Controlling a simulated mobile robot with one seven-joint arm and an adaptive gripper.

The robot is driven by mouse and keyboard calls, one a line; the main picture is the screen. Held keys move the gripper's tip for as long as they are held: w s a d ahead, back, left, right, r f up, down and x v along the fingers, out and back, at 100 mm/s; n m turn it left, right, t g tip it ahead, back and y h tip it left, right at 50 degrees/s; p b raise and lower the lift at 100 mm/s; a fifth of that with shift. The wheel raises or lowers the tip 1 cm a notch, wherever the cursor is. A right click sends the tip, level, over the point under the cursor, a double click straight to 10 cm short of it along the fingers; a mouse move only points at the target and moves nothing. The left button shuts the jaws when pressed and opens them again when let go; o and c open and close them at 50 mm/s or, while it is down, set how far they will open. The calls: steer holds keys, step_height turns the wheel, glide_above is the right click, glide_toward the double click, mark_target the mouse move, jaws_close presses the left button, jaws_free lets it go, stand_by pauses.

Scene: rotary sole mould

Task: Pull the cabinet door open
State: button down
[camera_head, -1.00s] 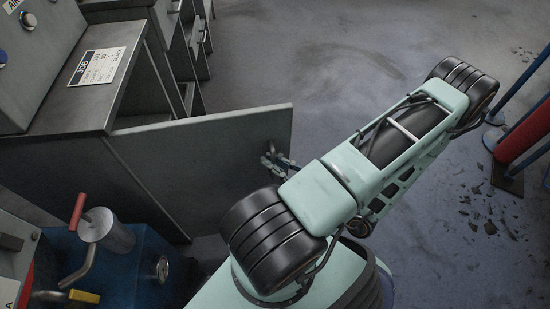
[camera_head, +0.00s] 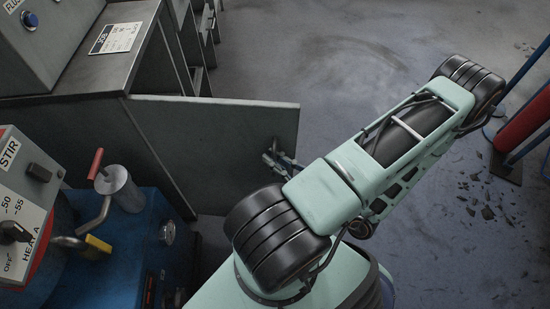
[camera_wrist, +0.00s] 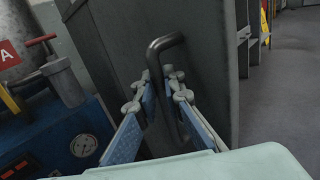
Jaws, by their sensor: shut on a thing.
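The cabinet door (camera_head: 220,130) is a flat grey panel, standing well open from the grey cabinet (camera_head: 75,70) in the head view. Its dark bar handle (camera_wrist: 185,95) shows in the wrist view as a bent bar on the door's face. My gripper (camera_wrist: 158,85) has its two pale, blue-padded fingers on either side of this bar, shut on it. In the head view, my gripper (camera_head: 279,160) is at the door's outer face near its free edge, partly hidden by my arm.
A blue machine (camera_head: 130,245) with a red-handled crank and a control panel (camera_head: 22,200) stand at lower left, close to the door. Red and blue posts (camera_head: 522,125) and scattered debris (camera_head: 485,195) are at right. The floor (camera_head: 320,60) beyond the door is clear.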

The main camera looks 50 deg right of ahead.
steer(key=shift+s+a, duration=0.2)
steer(key=shift+a, duration=0.2)
steer(key=c, duration=2)
jaws_free()
steer(key=shift+a, duration=0.1)
steer(key=s, duration=1.2)
